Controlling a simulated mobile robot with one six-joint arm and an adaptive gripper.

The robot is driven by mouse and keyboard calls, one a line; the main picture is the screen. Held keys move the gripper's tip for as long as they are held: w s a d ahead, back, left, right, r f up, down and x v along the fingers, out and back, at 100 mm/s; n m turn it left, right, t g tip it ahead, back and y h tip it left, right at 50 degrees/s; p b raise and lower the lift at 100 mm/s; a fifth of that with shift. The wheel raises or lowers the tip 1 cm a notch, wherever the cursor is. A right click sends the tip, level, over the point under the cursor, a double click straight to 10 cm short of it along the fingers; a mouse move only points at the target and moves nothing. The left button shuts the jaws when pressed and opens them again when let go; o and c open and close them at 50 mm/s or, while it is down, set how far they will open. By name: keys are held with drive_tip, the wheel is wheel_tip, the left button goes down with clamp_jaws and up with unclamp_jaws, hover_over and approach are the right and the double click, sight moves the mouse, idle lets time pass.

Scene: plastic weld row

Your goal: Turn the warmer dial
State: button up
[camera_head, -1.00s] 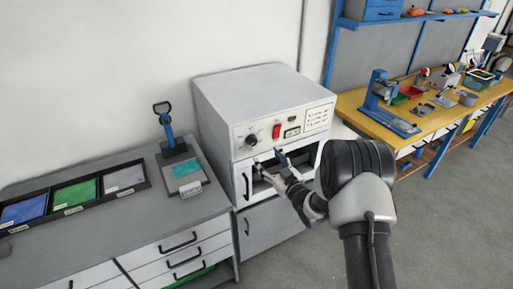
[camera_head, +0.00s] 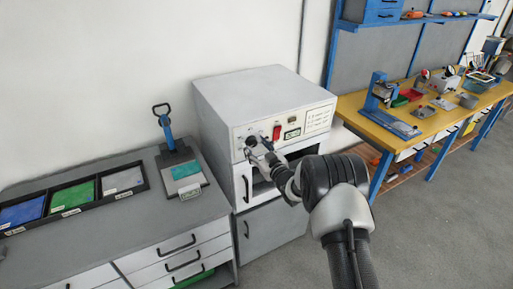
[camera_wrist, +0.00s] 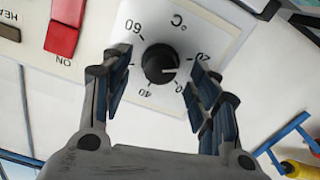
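The warmer is a white box oven (camera_head: 232,100) on a cabinet, with a control panel across its upper front. Its black dial (camera_wrist: 160,63) sits on a white scale plate marked in °C with 20, 40 and 60; the wrist picture shows it rotated. In the head view the dial (camera_head: 251,141) is just left of my gripper's tip. My gripper (camera_wrist: 158,82) is open, with one finger on each side of the dial. Gaps show between the fingers and the dial, so it is not gripped. The fingertips are close to the panel.
A red switch (camera_wrist: 63,38) marked ON is beside the dial; it also shows in the head view (camera_head: 276,133). The oven door (camera_head: 243,185) stands open below the panel. A grey counter (camera_head: 120,215) with a press is left; a yellow workbench (camera_head: 430,120) is right.

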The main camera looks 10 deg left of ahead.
drive_tip(key=c, duration=0.9)
drive_tip(key=shift+o, duration=0.2)
drive_tip(key=shift+m, duration=0.3)
drive_tip(key=m+b, duration=0.2)
drive_tip(key=m, duration=0.2)
drive_tip(key=shift+m, duration=0.4)
drive_tip(key=m, duration=0.5)
drive_tip(key=shift+d, duration=0.1)
drive_tip(key=m, duration=0.6)
drive_tip(key=shift+w+m, duration=0.1)
drive_tip(key=shift+m, duration=0.3)
drive_tip(key=m, duration=0.6)
drive_tip(key=shift+p, duration=0.35)
drive_tip(key=shift+f+m, duration=0.1)
drive_tip(key=shift+m, duration=0.3)
